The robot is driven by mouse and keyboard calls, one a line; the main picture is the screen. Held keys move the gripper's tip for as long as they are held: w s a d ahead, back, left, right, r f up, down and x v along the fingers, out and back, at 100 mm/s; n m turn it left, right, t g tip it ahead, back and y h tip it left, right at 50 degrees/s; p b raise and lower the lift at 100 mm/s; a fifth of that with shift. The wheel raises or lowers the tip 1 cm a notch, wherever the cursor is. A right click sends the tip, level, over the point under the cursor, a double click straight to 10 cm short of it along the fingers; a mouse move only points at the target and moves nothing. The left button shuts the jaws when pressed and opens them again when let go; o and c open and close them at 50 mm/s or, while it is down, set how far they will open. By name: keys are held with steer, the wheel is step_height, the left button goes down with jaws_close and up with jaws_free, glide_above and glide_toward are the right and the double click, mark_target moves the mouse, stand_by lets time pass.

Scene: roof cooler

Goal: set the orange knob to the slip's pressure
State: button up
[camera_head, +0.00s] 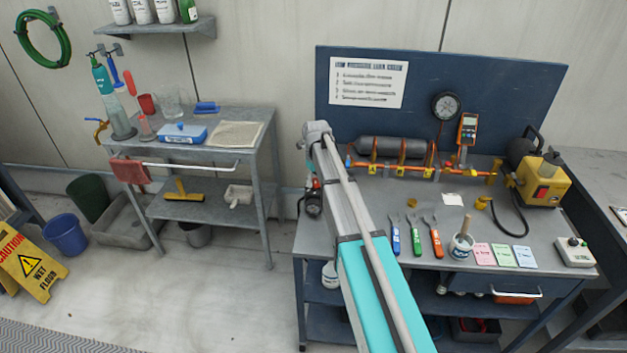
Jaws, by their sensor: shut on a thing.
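My arm crosses the bench from the bottom middle to a grey joint near the back left of the bench. A dark end piece, seemingly my gripper (313,203), shows left of the arm at the bench's left edge. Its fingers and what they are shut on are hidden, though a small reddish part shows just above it. An orange pipe run with several orange fittings (408,170) lies along the back of the bench. I cannot tell which part is the orange knob. A small white slip (452,199) lies mid-bench; its writing is not legible.
A dark gauge (445,105) and a printed sheet (368,82) are on the back panel. A yellow pump (543,180) with a black hose stands right.

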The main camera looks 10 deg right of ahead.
steer(key=shift+w, duration=0.25)
steer(key=o, duration=1.1)
steer(key=shift+o, duration=0.3)
steer(key=shift+s, duration=0.1)
steer(key=shift+s, duration=0.1)
